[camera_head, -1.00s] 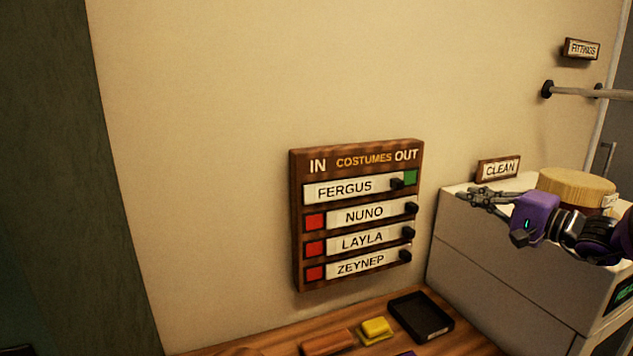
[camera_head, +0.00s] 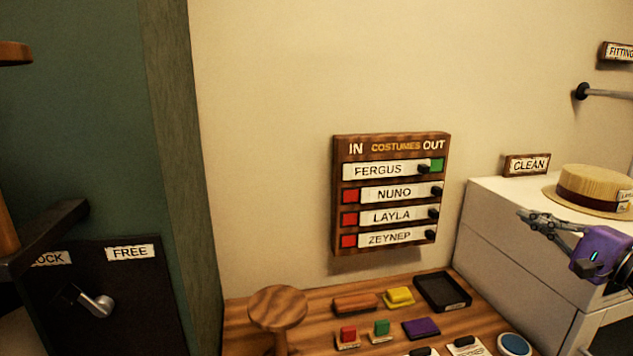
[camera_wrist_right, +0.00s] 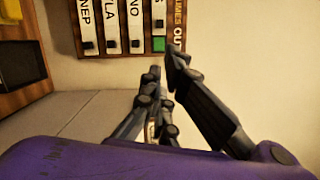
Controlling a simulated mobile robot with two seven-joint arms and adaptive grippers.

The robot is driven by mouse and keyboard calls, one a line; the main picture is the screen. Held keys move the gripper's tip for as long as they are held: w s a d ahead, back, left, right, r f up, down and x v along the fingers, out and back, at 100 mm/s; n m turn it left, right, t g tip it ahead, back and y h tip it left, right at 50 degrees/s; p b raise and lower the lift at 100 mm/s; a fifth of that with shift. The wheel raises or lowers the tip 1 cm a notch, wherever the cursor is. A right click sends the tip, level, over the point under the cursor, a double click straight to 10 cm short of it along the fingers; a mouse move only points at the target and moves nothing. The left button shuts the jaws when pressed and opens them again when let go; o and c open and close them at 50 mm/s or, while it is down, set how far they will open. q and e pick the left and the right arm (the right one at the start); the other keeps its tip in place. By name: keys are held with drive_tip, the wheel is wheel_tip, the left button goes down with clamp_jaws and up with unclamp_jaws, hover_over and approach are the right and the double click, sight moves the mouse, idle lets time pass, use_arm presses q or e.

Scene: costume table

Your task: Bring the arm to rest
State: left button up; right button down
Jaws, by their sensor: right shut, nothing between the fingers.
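My right gripper (camera_head: 541,222) is at the right of the head view, in front of the white cabinet (camera_head: 500,215) and below the straw hat. It is shut and empty. In the right wrist view its dark fingers (camera_wrist_right: 165,90) show in front of the wall, near the costumes board (camera_wrist_right: 120,48). In the head view the costumes board (camera_head: 341,195) hangs on the wall to the left of the gripper. Its Fergus row shows green on the OUT side; Nuno, Layla and Zeynep show red on the IN side. My left gripper is not in view.
A straw hat (camera_head: 592,184) lies on the cabinet by a CLEAN sign (camera_head: 527,164). The wooden table (camera_head: 318,310) holds a black tray (camera_head: 443,291), a round wooden stand (camera_head: 278,306), a yellow block (camera_head: 399,296) and several small items. A dark lock panel (camera_head: 120,300) stands at left.

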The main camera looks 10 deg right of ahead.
drive_tip(key=s+a+f+n+g+h, duration=0.25)
drive_tip(key=s+f+n+h, duration=0.25)
drive_tip(key=s+f+n, duration=0.45)
drive_tip(key=s+a+f+n+g+h, duration=0.2)
drive_tip(key=s+f+n+g+h, duration=0.4)
drive_tip(key=f+n, duration=0.6)
drive_tip(key=s+a+f+n+g+h, duration=0.2)
drive_tip(key=s+f+n+h, duration=0.2)
drive_tip(key=s+f+n, duration=0.75)
drive_tip(key=s+a+f+m+g+y, duration=0.35)
drive_tip(key=s+a+m, duration=0.4)
drive_tip(key=a, duration=0.35)
drive_tip(key=s+a+f+m+g+y, duration=0.3)
drive_tip(key=s+a+f+m+y, duration=0.25)
drive_tip(key=a+m, duration=0.4)
drive_tip(key=w+a+f+t, duration=0.3)
drive_tip(key=w+f, duration=0.1)
drive_tip(key=f, duration=0.1)
drive_tip(key=w+a+f+n+t, duration=0.1)
drive_tip(key=w+a+f+t, duration=0.2)
drive_tip(key=f, duration=0.3)
drive_tip(key=shift+w+f+t+y, duration=0.2)
drive_tip(key=shift+w+t+y, duration=0.2)
drive_tip(key=shift+t, duration=0.3)
